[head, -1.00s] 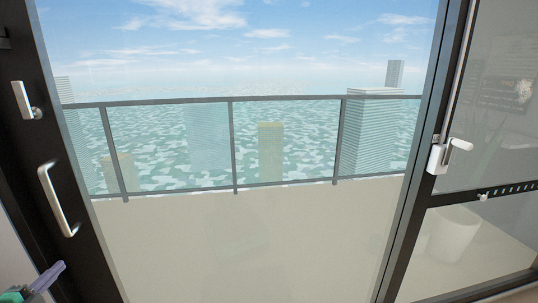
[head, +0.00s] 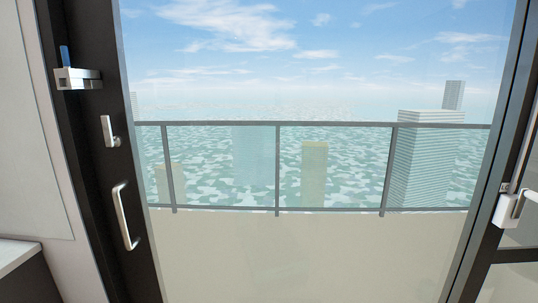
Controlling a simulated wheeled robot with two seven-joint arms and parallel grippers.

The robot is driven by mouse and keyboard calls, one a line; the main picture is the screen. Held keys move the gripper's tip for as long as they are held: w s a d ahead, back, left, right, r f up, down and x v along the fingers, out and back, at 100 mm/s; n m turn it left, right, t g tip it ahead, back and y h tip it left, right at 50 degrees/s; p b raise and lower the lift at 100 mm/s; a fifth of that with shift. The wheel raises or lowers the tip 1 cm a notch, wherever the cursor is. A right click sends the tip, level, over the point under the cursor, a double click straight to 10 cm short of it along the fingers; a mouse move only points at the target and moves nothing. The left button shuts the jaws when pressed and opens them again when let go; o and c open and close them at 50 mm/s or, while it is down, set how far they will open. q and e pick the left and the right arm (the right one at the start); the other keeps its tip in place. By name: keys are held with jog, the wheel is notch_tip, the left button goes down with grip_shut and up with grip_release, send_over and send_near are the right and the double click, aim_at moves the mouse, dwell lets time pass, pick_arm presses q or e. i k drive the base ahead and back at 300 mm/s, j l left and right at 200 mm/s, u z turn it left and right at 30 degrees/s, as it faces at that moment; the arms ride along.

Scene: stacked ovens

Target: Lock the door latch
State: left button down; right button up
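The door has a dark frame (head: 85,190) on the left and a large glass pane. A silver latch (head: 78,77) with a blue upright piece (head: 65,56) is high on the dark frame. Below it is a small silver lock plate with a knob (head: 110,131). Lower still is a long silver pull handle (head: 125,216). Neither of my grippers shows in the head view now.
A second dark frame with a white lever handle (head: 509,208) stands at the right edge. A pale counter (head: 14,254) is at the lower left. Beyond the glass are a balcony railing (head: 277,170), towers and sky.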

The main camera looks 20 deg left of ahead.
aim_at(110, 141)
jog(key=u, duration=1.75)
